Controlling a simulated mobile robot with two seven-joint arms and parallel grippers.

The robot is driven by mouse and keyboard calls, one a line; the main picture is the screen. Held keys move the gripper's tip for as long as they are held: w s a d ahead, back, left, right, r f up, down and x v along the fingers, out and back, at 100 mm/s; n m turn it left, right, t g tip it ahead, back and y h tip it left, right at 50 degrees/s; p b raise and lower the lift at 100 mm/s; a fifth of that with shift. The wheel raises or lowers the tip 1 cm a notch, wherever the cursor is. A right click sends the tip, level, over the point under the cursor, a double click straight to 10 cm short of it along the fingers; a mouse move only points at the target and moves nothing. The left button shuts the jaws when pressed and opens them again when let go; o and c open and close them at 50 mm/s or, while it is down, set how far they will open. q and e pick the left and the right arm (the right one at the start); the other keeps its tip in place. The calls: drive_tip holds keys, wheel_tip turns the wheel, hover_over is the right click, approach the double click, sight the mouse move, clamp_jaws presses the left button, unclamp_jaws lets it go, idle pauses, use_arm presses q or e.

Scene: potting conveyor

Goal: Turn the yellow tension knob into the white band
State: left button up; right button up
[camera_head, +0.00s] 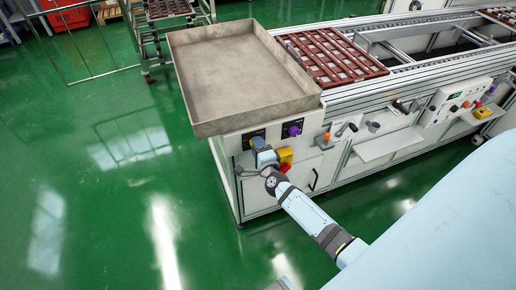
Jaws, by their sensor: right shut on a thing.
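The yellow tension knob (259,133) is at the left end of the conveyor's front panel, on a dark dial plate (247,138). Only a sliver of yellow shows; my right gripper covers most of the knob. My right gripper (258,141) reaches the panel from below and is shut on the knob. I cannot make out the white band or the pointer at this size. My left gripper is not in view.
A purple knob (293,129) sits right of the dial. A yellow box (285,155) with a red button is close beside my right gripper. A grey metal tray (240,70) overhangs above. Green floor (110,210) is clear at left.

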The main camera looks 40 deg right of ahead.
drive_tip(key=shift+m, duration=0.3)
drive_tip(key=o, duration=0.9)
drive_tip(key=v, duration=1.4)
drive_tip(key=shift+w+a+p, duration=0.1)
drive_tip(key=shift+p, duration=0.2)
